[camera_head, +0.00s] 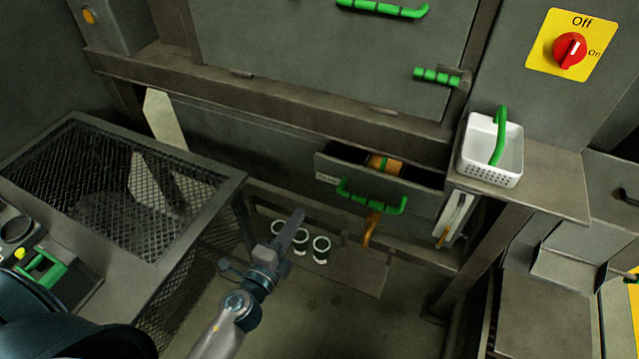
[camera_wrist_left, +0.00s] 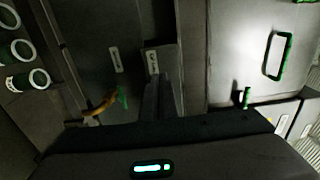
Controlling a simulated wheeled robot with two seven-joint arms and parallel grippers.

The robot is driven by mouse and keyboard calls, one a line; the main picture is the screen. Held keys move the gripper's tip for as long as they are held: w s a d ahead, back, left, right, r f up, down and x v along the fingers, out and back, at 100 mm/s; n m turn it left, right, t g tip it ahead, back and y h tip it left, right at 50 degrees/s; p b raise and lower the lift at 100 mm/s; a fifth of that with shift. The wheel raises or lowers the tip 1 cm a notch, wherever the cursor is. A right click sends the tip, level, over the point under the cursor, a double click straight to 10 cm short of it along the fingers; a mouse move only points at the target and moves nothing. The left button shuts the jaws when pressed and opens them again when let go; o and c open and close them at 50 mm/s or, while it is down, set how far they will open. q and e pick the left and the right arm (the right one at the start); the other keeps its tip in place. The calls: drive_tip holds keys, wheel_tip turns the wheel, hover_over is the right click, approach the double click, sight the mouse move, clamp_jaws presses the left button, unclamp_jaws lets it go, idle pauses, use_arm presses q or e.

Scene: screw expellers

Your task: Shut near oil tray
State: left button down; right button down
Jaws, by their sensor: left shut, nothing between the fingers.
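The oil tray (camera_head: 330,179) is a dark grey drawer with a green bar handle (camera_head: 372,204), under the machine in the head view. It stands pulled out, and its open top shows an orange-brown object (camera_head: 384,164) inside. My left gripper (camera_head: 298,214) is shut and empty, left of and below the tray's front in the head view, with a visible gap to the handle. In the left wrist view its fingers (camera_wrist_left: 160,92) point up the picture, close together; a labelled grey panel (camera_wrist_left: 152,62) shows beyond them, but I cannot tell whether it is the tray. My right gripper is not in view.
An orange-brown spout (camera_head: 371,230) hangs below the tray. Three green-and-white cups (camera_head: 320,246) stand below left. A mesh-topped table (camera_head: 215,195) is at left. A white basket (camera_head: 477,160) sits on a ledge at right. The floor in front looks clear.

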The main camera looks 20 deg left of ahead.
sight(325, 172)
use_arm(q)
drive_tip(key=shift+w, duration=0.15)
